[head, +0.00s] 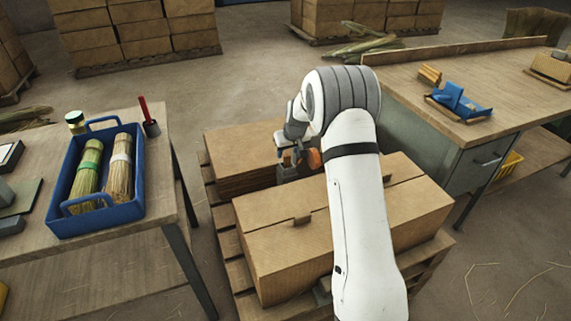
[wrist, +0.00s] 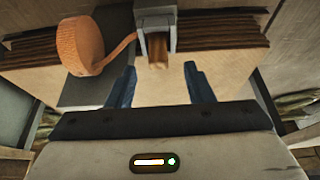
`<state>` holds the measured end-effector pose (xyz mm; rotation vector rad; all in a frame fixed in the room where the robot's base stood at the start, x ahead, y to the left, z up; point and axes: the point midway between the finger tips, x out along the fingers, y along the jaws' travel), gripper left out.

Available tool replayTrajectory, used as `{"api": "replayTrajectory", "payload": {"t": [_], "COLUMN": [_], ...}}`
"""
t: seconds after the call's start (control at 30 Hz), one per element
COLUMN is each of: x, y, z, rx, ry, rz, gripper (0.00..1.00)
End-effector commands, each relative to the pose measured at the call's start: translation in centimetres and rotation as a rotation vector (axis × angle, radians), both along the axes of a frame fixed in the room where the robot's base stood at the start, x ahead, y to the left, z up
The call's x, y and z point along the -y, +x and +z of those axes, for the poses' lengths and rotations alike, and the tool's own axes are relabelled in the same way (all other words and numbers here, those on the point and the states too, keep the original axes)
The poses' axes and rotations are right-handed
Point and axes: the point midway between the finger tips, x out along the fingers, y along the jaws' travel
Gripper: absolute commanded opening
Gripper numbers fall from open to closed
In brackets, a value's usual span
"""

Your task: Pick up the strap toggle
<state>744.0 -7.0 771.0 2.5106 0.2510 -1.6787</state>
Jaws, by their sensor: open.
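In the wrist view a short brown wooden piece, which looks like the strap toggle (wrist: 158,52), sits in a grey metal bracket (wrist: 156,16). An orange strap coil (wrist: 82,46) is to its left, with a thin tail running to the bracket. My gripper (wrist: 159,76) is open, its two dark blue fingers apart with nothing between them. The toggle is just beyond the fingertips, roughly centred between them. In the head view the orange coil (head: 314,158) shows beside my arm over the cartons; my gripper is largely hidden there and I cannot make out the toggle.
Cardboard cartons (head: 280,245) lie on a wooden pallet (head: 232,247) under my arm. On the left table, a blue tray (head: 125,212) holds two bundles of bristles. The right workbench (head: 520,85) carries a blue tool (head: 455,101). Open floor shows between the furniture.

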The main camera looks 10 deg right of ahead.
Motion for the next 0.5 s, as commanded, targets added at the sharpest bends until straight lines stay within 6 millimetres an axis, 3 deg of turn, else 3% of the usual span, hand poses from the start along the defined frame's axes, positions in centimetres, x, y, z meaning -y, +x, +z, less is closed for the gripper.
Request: {"api": "replayTrajectory", "payload": {"t": [0.23,0.5], "x": [-0.1,-0.2], "y": [1.5,1.9], "z": [-3.5,-4.3], "rx": [-0.002,0.001], "ry": [0.0,0.0], "rz": [0.0,-0.001], "gripper": [0.47,0.47]}}
